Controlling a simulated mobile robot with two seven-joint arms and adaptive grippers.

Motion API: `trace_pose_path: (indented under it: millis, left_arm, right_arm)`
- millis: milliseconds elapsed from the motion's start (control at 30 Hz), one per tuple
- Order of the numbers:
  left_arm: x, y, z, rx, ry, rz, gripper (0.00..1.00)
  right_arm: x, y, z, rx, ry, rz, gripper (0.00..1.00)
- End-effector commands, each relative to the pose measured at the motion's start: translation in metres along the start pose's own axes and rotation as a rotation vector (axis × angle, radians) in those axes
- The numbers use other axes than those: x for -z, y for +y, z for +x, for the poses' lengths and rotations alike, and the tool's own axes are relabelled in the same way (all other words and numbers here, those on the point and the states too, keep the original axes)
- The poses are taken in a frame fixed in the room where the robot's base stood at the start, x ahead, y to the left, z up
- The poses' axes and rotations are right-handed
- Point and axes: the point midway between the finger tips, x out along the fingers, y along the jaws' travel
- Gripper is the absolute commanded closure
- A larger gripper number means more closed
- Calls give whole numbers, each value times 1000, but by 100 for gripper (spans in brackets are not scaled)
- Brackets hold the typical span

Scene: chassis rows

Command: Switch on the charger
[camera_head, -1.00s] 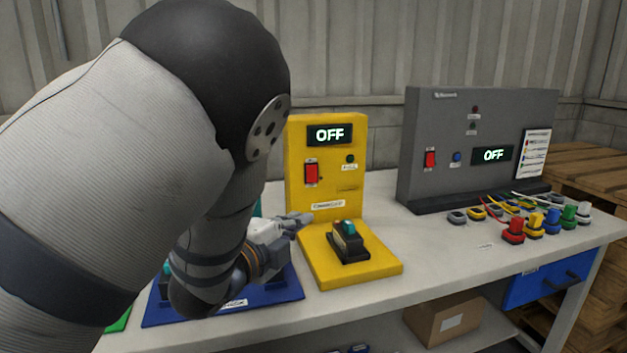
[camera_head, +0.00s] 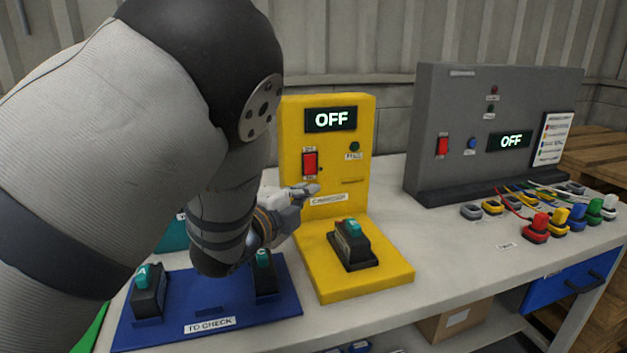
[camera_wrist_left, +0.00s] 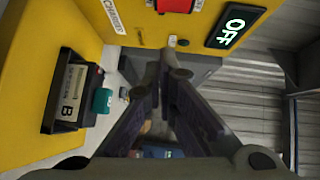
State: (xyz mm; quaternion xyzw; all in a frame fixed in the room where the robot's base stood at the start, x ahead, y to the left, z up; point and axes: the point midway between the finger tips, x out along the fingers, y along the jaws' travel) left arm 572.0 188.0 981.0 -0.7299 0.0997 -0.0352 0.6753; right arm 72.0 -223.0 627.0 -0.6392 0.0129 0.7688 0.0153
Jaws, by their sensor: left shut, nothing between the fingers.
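The yellow charger (camera_head: 290,215) stands on the bench with an upright panel. Its display (camera_head: 331,119) reads OFF, and the display shows in the left wrist view (camera_wrist_left: 236,26) too. The red switch (camera_head: 310,163) sits below the display; part of it shows at the top of the left wrist view (camera_wrist_left: 176,4). A black battery with a teal top (camera_head: 352,244) sits in the charger's base; the left wrist view shows it labelled B (camera_wrist_left: 72,92). My left gripper (camera_head: 312,189) is shut and empty, in front of the panel, below the red switch. My right gripper is not in view.
A blue TO CHECK tray (camera_head: 285,304) holds two batteries, A (camera_head: 148,292) and another (camera_head: 264,277). A grey tester (camera_head: 428,110), also reading OFF, stands at right, with cables and coloured connectors (camera_head: 537,228) before it. My left arm hides the left side.

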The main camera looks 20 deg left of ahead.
Motion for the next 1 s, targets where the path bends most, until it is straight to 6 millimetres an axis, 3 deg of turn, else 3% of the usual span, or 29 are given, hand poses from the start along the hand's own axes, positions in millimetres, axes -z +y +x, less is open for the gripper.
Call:
trace_pose_path:
  millis: [33, 267, 400, 600, 1000]
  left_arm:
    - [0, 8, 12, -8, 1, -3, 100]
    - [-1, 8, 62, -8, 1, -3, 100]
    - [-18, 6, 77, -6, -2, -2, 100]
    - [-28, 4, 87, -4, 0, -1, 100]
    - [-32, 3, 88, 0, 0, 2, 100]
  right_arm:
    - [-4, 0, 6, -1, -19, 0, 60]
    - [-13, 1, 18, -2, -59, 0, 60]
    - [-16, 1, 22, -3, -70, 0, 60]
    - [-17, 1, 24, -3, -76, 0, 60]
    - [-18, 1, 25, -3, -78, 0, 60]
